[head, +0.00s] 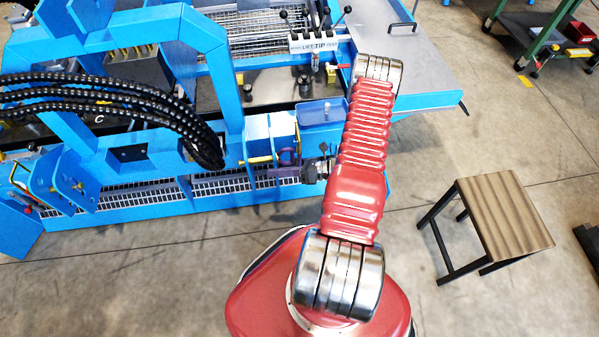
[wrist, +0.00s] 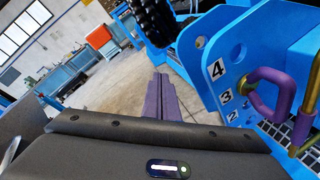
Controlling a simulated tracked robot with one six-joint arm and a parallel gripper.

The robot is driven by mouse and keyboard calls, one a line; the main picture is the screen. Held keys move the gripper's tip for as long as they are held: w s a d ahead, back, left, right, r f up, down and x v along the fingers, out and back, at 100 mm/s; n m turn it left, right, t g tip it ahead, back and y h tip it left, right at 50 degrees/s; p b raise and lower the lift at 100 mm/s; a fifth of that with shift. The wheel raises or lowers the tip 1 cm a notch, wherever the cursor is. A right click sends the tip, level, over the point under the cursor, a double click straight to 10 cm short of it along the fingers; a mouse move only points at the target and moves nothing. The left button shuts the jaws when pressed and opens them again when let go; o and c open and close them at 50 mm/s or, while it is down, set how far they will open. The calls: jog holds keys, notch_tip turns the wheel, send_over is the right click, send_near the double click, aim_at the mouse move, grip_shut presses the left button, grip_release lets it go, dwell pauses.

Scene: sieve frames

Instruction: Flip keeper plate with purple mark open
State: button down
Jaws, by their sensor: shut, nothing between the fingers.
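A purple loop-shaped piece (wrist: 262,98) shows at the right of the wrist view, beside a blue bracket plate (wrist: 215,58) marked 4, 3 and 2. A brass-coloured rod (wrist: 312,100) runs close to it. I take the purple piece to be the marked keeper plate; its hinge and how far it is swung cannot be told. In the head view the fingers are hard to make out.
The blue machine frame (head: 160,205) with metal grating fills the left of the head view. Black hoses (head: 120,95) arch over it. A blue tray (head: 322,112) sits near my arm. A wooden-topped stool (head: 503,215) stands right on open floor.

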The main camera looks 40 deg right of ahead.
jog(key=s+d+f+m+t+h, duration=0.2)
jog(key=s+d+f+m+h, duration=0.1)
jog(key=f+m+h, duration=0.3)
jog(key=s+d+f+m+t+h, duration=0.3)
jog(key=d+f+m+h, duration=0.2)
jog(key=f+m, duration=0.6)
jog(key=shift+d+f+t+h, duration=0.25)
jog(key=shift+d+t+h, duration=0.1)
jog(key=shift+h, duration=0.15)
jog(key=shift+w, duration=4.95)
jog(key=shift+s+d, duration=0.25)
jog(key=shift+d, duration=0.45)
jog(key=shift+s+d, duration=0.3)
jog(key=shift+d, duration=0.45)
jog(key=shift+s+d, duration=0.25)
jog(key=shift+d, duration=0.45)
jog(key=shift+d, duration=0.1)
